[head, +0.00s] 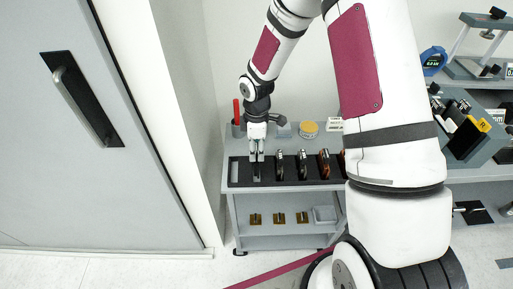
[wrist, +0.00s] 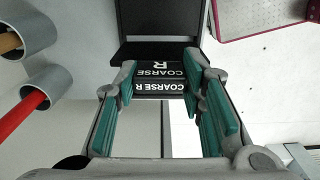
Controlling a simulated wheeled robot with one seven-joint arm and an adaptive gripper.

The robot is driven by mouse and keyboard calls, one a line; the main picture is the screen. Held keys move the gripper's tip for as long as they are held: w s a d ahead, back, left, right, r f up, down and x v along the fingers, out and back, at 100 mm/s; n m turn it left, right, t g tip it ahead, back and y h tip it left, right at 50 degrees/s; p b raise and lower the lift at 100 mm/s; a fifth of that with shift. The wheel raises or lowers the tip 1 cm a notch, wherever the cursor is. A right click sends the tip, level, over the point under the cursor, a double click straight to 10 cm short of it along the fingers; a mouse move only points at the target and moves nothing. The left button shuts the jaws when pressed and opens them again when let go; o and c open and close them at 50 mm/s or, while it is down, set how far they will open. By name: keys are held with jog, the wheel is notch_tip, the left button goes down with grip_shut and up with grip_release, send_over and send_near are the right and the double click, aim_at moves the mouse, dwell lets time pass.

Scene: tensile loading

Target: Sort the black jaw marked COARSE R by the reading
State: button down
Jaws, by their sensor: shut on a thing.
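The black jaw marked COARSE R (wrist: 160,88) sits between the fingertips of my gripper (wrist: 160,76) in the wrist view. White COARSE R lettering shows twice there, upside down in part, on dark faces. My gripper is shut on the jaw, with a teal pad on either side. In the head view my gripper (head: 257,152) points down at the left end of a dark rack (head: 240,184) on the bench. The jaw is small there, and I cannot tell whether it is clear of the rack. A blue gauge (head: 433,60) stands at the right; its reading is too small to read.
Several upright pieces, including one dark piece (head: 280,166) and one orange-brown piece (head: 323,163), stand in the rack to the right. A red-handled tool (head: 236,112) and a yellow round tin (head: 309,130) stand behind. The shelf below holds small brass-coloured blocks (head: 279,218).

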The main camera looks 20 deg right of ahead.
jog(key=shift+f+b, duration=0.6)
jog(key=shift+f, duration=1.3)
dwell(0.4)
jog(key=c, duration=1)
grip_release()
jog(key=shift+o, duration=0.2)
notch_tip(320, 180, up, 12)
